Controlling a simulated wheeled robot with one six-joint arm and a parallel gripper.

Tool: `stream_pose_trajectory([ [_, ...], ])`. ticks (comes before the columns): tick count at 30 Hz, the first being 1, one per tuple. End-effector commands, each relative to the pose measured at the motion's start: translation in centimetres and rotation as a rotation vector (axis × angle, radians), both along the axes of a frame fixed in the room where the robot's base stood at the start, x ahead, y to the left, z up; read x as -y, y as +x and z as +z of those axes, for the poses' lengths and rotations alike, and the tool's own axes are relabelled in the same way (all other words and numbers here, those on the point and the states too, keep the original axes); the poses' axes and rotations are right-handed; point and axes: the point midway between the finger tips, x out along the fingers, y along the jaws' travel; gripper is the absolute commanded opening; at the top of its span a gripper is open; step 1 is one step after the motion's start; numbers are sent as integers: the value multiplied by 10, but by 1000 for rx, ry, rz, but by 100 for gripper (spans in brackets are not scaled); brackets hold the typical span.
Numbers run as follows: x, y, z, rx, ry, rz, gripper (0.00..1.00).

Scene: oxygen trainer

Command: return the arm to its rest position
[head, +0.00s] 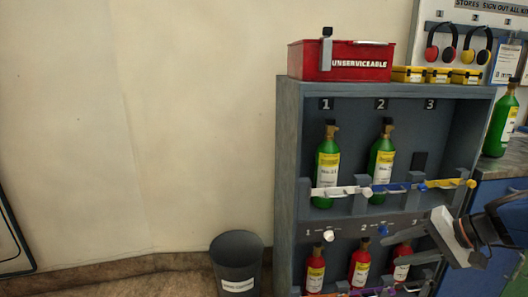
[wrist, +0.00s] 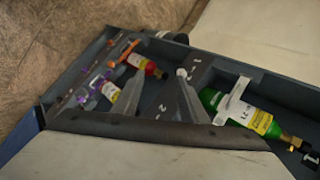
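My gripper (head: 428,236) is at the lower right of the head view, in front of the right side of the grey cylinder rack (head: 288,190). In the wrist view my gripper (wrist: 160,76) shows two grey fingers spread apart, with nothing between them. Behind the fingers are the rack's front, a green cylinder (wrist: 262,120) on the right and red cylinders, one of them here (wrist: 148,66). In the head view the arm hides part of the rack's lower right. I cannot tell how close the fingertips are to the rack.
Green cylinders (head: 327,165) stand on the upper shelf behind bars, and red ones (head: 315,270) on the lower shelf. A red box (head: 310,62) and yellow cases (head: 438,76) sit on top. A dark bin (head: 236,262) stands left. The wall area farther left is clear.

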Motion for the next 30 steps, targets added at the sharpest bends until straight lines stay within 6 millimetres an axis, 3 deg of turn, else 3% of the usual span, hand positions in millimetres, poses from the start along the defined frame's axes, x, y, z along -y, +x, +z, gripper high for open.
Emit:
stream_pose_trajectory([
  [1,-14,-8,-3,-16,-40,40,39],
  [6,-43,-37,-15,-69,-179,143,39],
  [12,-62,-69,-26,-95,-357,251,39],
  [21,-69,-108,-33,-55,-629,381,39],
  [30,-64,-126,-28,43,-841,458,39],
])
